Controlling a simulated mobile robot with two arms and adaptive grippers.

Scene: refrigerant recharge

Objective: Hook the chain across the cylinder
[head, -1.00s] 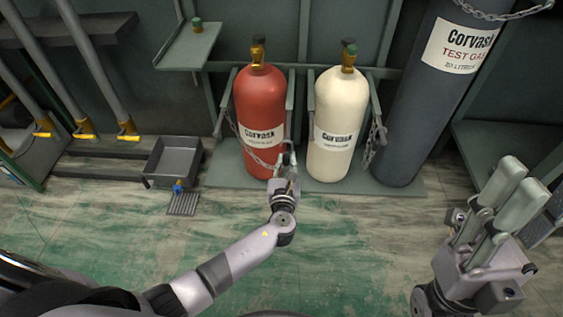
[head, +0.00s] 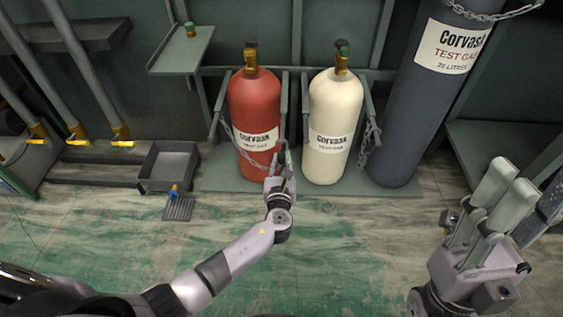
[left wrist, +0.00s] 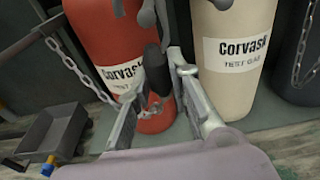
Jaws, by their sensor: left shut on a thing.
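A red cylinder (head: 255,101) stands upright in the wall rack, beside a cream cylinder (head: 333,104). A chain (head: 235,138) hangs from the rack's left side and runs across the red cylinder's front, below its label. My left gripper (head: 280,166) is at the red cylinder's lower right front, near the rack's right upright (head: 284,105). It is shut on the chain's free end, which shows between the fingers (left wrist: 155,104) in the left wrist view. The catch on the upright is hard to make out. My right gripper (head: 503,190) is held up at the right, away from the cylinders; its finger gap is unclear.
A tall dark test-gas cylinder (head: 415,115) stands at the right behind its own chain (head: 490,13). Another chain (head: 368,143) hangs beside the cream cylinder. A grey tray (head: 168,166) is on the floor at the left.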

